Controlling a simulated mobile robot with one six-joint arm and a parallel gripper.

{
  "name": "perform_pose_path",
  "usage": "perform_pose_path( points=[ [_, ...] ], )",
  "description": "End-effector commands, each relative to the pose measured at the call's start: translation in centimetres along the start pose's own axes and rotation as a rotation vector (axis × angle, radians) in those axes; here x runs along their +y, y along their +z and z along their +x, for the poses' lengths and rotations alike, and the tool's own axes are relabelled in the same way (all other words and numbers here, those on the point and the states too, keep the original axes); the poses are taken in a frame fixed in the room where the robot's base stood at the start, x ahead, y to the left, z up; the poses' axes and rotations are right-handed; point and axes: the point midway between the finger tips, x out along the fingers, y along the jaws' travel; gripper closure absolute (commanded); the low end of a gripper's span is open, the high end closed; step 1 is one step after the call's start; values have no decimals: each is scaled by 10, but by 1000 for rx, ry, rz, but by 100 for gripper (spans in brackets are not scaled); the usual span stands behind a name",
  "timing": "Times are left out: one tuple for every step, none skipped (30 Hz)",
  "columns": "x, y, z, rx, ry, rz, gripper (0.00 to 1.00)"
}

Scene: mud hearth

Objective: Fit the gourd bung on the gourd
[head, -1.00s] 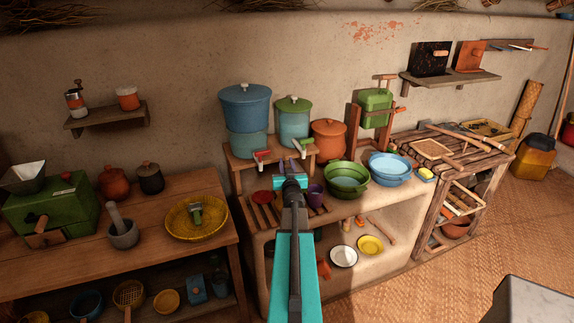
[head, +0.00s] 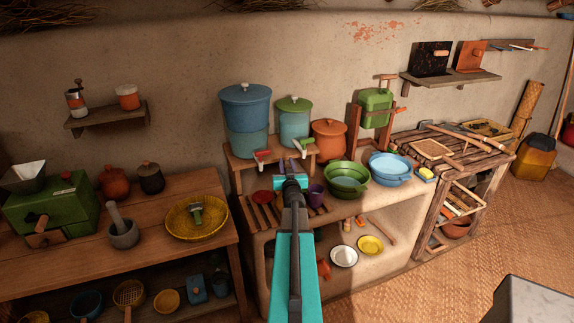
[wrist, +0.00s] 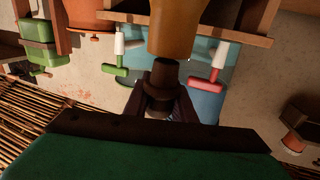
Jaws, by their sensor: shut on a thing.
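My gripper (wrist: 158,103) is shut on a dark brown bung (wrist: 161,78), seen from close up in the wrist view. An amber-brown rounded piece, seemingly the gourd (wrist: 172,30), is at the top edge of that view, with its end at the bung's narrow tip. The two line up closely, but I cannot tell whether they touch or the tip is inside. In the head view my gripper (head: 291,168) is over the clay counter, in front of the small raised shelf. My arm hides the bung and gourd there.

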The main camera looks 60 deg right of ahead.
Motion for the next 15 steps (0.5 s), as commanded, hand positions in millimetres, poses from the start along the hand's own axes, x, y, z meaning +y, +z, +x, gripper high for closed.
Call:
perform_pose_path(
  points=[
    [0,0,0,0,0,0,98],
    [0,1,0,0,0,0,98],
    [0,1,0,0,0,0,98],
    [0,2,0,0,0,0,98],
    [0,2,0,0,0,0,98],
    [0,3,0,0,0,0,98],
    [0,3,0,0,0,0,98],
    [0,4,0,0,0,0,98],
    [0,4,0,0,0,0,98],
    [0,4,0,0,0,0,98],
    [0,5,0,0,0,0,98],
    [0,5,0,0,0,0,98],
    [0,6,0,0,0,0,98],
    [0,6,0,0,0,0,98],
    [0,7,0,0,0,0,98]
  ],
)
